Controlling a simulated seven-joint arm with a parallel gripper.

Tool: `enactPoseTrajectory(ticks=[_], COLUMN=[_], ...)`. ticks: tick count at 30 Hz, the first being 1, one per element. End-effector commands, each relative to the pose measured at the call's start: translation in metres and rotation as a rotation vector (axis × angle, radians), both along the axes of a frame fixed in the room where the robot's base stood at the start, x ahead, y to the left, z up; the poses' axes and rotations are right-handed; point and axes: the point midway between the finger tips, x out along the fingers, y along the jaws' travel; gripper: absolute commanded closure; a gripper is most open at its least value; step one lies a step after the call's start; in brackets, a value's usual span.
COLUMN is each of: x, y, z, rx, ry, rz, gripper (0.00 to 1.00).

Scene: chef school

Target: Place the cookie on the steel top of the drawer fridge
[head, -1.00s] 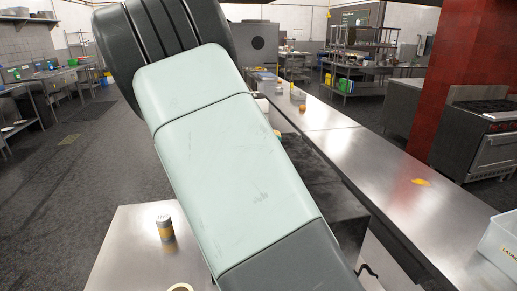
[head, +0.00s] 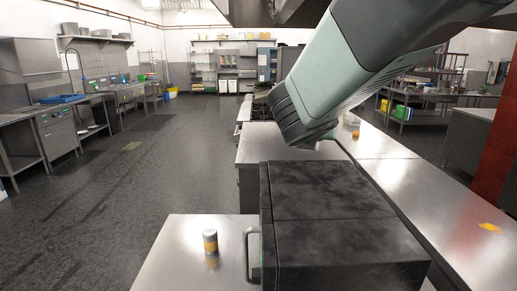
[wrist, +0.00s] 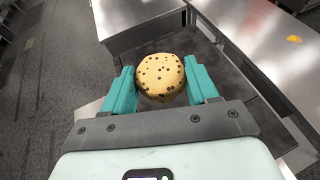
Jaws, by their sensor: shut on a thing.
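The cookie (wrist: 160,77) is round and pale brown with dark chips, in the wrist view. My gripper (wrist: 162,84) is shut on it, with a teal finger on each side. In the head view my arm reaches in from the upper right; the fingers and the cookie cannot be made out there. A steel-topped unit (head: 275,147) stands beyond the black box in the head view, and a steel top (wrist: 140,18) lies ahead of the cookie in the wrist view. They look like the same unit; no drawers show clearly, so I cannot confirm it is the drawer fridge.
A black box-shaped appliance (head: 335,215) with a side handle stands in front. A steel table (head: 185,260) at the lower left holds a small can (head: 210,241). A long steel counter (head: 430,200) runs along the right, with an orange item (head: 490,227). Open floor lies left.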

Motion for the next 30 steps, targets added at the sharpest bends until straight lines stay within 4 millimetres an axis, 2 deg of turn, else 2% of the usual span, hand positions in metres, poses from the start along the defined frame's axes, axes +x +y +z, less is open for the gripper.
enactPoseTrajectory(ticks=[5,9,15,21,26,30], x=[0.021,0.047,0.070,0.077,0.077,0.077], y=[-0.014,-0.035,-0.057,-0.063,-0.064,-0.064], z=[-0.009,-0.026,-0.055,-0.079,-0.093,-0.119], rx=[0.009,0.017,0.010,0.000,-0.004,-0.007], ry=[0.006,0.008,0.005,0.001,0.001,0.003], rz=[-0.121,-0.325,-0.616,-0.798,-0.855,-0.863], gripper=[0.71,0.71,0.71,0.71,0.71,0.71])
